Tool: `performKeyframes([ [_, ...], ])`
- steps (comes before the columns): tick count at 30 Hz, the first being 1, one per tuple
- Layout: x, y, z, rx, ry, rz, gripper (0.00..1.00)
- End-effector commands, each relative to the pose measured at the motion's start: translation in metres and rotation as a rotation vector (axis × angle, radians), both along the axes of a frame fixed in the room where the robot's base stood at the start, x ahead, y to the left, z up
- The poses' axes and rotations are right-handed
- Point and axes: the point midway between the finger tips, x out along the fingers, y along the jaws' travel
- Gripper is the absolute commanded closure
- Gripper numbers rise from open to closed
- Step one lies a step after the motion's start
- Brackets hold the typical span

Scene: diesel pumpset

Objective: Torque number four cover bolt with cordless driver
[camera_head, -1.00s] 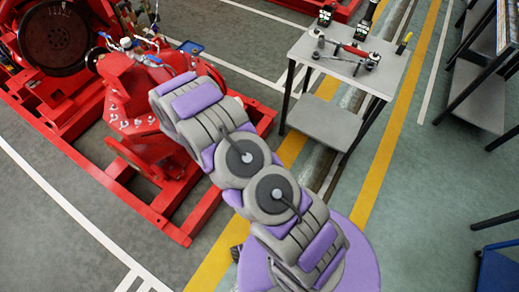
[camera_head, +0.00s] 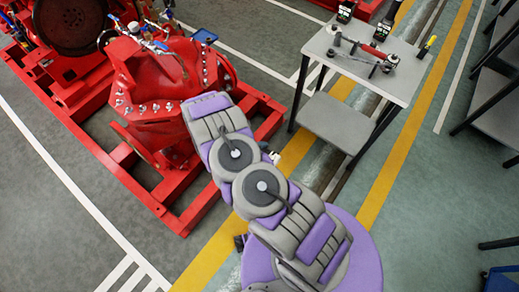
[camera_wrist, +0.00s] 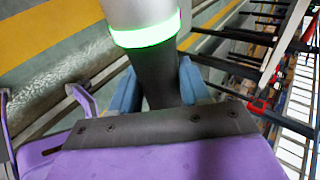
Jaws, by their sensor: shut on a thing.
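The red pump (camera_head: 150,82) stands at the upper left in the head view, with several small bolts along its cover flange (camera_head: 150,113). I cannot tell which bolt is number four. In the wrist view my gripper (camera_wrist: 158,88) has its blue fingers on both sides of a dark cylindrical grip. The grip belongs to a grey tool with a glowing green ring (camera_wrist: 145,32), which looks like the cordless driver. The tool's far end is out of frame.
A grey cart (camera_head: 345,72) at the upper right holds several tools, including a red-handled one (camera_head: 372,52). The pump's red base frame (camera_head: 195,205) runs along the floor. Dark shelving (camera_head: 490,90) stands at the right edge. Floor between cart and shelving is clear.

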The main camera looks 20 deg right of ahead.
Motion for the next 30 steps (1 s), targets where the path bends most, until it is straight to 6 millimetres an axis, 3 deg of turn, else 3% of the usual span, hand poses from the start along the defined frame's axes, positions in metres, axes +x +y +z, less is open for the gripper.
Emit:
performKeyframes([
  [7,0.000,0.004,-0.001,-0.007,-0.001,0.000,1.00],
  [19,0.029,0.025,0.000,-0.006,-0.003,0.001,1.00],
  [30,0.037,0.030,0.001,-0.006,0.000,0.000,1.00],
])
